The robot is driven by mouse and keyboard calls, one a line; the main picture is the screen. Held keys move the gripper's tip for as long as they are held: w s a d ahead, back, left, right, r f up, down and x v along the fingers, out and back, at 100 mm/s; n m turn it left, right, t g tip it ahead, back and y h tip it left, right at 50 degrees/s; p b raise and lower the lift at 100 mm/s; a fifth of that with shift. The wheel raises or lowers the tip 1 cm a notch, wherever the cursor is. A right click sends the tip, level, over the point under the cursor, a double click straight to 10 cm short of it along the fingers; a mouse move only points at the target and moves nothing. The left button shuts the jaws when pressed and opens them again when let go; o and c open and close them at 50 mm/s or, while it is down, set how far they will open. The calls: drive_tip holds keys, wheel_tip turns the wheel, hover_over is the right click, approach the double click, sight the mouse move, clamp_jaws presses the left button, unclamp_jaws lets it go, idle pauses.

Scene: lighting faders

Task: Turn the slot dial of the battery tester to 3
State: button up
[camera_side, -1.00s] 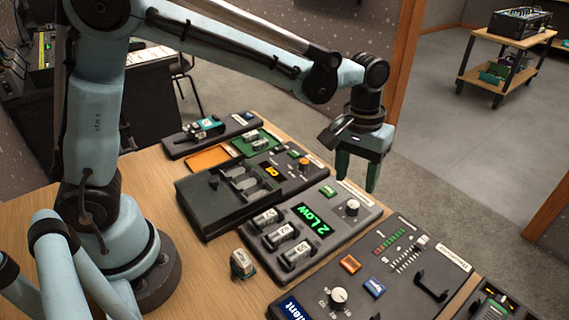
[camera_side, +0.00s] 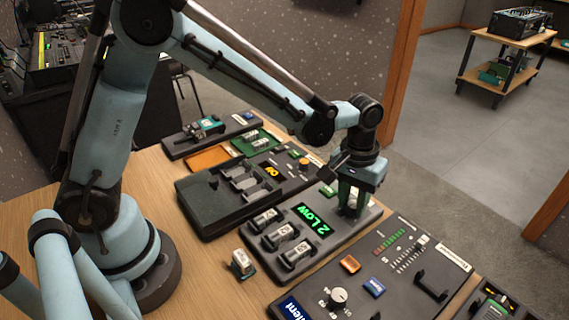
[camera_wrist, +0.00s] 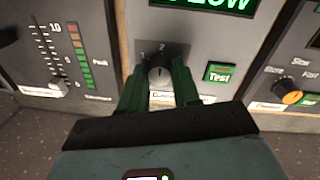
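The battery tester (camera_side: 330,240) is a grey box on the wooden table with a green display (camera_side: 315,219) reading "2 LOW". Several white batteries lie in its slots. The slot dial (camera_wrist: 159,75) is a dark knob with a pale mark pointing up, close to the 2. The 1 shows at its upper left; a 3 is not visible, and the right finger covers that side. My gripper (camera_wrist: 159,78) points down at the dial, its green fingers close against the knob's left and right sides. In the side view, my gripper (camera_side: 353,205) hides the dial.
A green Test button (camera_wrist: 220,73) sits right of the dial.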

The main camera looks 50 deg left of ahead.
clamp_jaws()
drive_tip(key=shift+m, duration=0.4)
drive_tip(key=m, duration=0.5)
drive_tip(key=shift+w+m, duration=0.1)
drive_tip(key=shift+m, duration=0.2)
drive_tip(key=m, duration=0.5)
drive_tip(key=shift+g, duration=0.3)
drive_tip(key=shift+m, duration=0.4)
drive_tip(key=o, duration=0.5)
unclamp_jaws()
